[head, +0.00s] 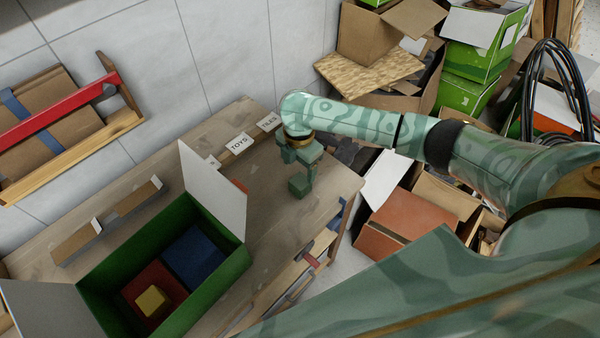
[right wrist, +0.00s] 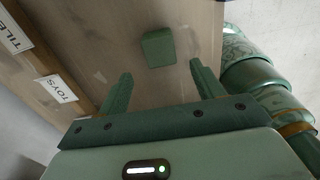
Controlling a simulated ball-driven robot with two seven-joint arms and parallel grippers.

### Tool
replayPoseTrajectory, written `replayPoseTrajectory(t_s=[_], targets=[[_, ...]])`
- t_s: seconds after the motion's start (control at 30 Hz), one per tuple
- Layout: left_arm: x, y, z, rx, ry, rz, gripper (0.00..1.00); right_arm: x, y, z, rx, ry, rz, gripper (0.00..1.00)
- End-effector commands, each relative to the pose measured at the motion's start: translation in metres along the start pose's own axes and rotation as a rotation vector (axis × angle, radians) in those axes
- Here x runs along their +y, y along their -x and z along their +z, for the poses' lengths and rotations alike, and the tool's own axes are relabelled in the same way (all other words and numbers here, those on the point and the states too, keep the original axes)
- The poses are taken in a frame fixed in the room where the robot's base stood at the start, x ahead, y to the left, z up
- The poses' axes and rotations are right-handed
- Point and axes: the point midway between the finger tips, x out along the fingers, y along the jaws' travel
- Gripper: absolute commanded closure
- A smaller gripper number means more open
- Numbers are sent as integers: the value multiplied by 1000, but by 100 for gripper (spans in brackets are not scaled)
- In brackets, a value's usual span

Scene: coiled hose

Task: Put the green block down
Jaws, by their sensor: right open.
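The green block (right wrist: 158,47) rests on the wooden table (right wrist: 130,20), just beyond my right gripper's fingertips in the right wrist view. In the head view the green block (head: 299,188) shows below the gripper, near the table's right end. My right gripper (head: 300,165) is open and points down at the table. In the right wrist view its two fingers (right wrist: 161,68) stand wide apart with nothing between them. In the head view finger and block have nearly the same green, so contact is hard to judge. My left gripper is not in view.
An open green box (head: 222,268) with white flaps holds a red, a blue and a small yellow block. Labels TOYS (head: 239,144) and TILES (head: 268,122) stand along the table's back edge. Cardboard boxes (head: 400,225) crowd the right side. The tabletop around the block is clear.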

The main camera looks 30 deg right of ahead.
Motion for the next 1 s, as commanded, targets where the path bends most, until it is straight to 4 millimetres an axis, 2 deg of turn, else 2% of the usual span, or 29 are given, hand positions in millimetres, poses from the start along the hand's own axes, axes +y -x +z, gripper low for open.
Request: replayPoseTrajectory(t_s=[0.03, 0.2, 0.33, 0.67, 0.77, 0.87, 0.9, 1.0], targets=[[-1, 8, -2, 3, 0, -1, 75, 0, 14, 0, -2, 2, 2, 33], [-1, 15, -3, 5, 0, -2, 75, 0, 36, 0, -1, 1, 1, 33], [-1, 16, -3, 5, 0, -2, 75, 0, 40, 0, -1, 1, -1, 33], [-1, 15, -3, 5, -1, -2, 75, -1, 36, -4, 3, -3, 4, 33], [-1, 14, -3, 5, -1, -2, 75, -6, 24, -24, 21, -24, 34, 33], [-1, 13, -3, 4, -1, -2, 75, -15, 5, -59, 57, -93, 104, 33], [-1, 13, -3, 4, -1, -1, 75, -20, -2, -74, 78, -141, 144, 33], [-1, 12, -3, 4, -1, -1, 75, -36, -14, -102, 124, -310, 250, 33]])
